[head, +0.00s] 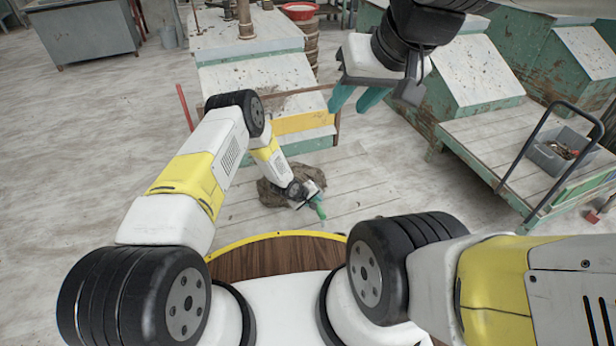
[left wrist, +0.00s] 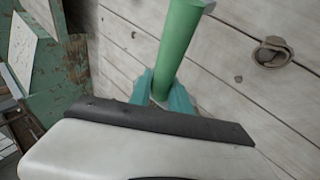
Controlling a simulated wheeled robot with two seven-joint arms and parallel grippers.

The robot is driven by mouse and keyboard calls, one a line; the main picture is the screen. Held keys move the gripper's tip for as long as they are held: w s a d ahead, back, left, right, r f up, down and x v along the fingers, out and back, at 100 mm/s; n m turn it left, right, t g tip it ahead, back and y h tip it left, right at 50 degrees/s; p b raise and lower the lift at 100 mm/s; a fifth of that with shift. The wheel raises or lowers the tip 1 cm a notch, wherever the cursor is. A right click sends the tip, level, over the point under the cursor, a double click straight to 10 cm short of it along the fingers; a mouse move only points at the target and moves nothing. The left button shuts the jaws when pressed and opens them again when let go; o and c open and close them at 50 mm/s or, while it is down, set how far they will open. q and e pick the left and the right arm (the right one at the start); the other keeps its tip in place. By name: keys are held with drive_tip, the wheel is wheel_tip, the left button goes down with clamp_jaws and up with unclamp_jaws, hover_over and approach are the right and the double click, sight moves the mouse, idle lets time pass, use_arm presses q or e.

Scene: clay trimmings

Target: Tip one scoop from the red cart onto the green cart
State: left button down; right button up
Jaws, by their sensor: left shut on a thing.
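My left gripper (head: 312,198) is low over a pale plank deck (head: 375,170), shut on a green cylinder (head: 319,210). In the left wrist view the green cylinder (left wrist: 178,45) stands out from between the teal fingertips (left wrist: 160,92); whether it is a scoop's handle cannot be told. A brown lump (head: 272,193) lies on the deck beside the gripper, partly behind my arm. A red post (head: 185,107) stands at the deck's far left. A cart with green side panels (head: 585,187) stands at the right. My right gripper (head: 358,98) is open, high up and empty.
A grey bin (head: 548,158) with brown bits sits on the right cart, near its dark push handle (head: 540,150). Green cabinets with sloped tops (head: 480,72) stand behind. A metal ring (left wrist: 272,52) lies on the planks. The deck's right side is bare.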

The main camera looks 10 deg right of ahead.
idle(0.5)
use_arm(q)
wheel_tip(320, 180, up, 12)
drive_tip(key=t, duration=0.1)
drive_tip(key=shift+m+t, duration=0.3)
idle(0.8)
drive_tip(key=shift+a, duration=0.1)
idle(0.3)
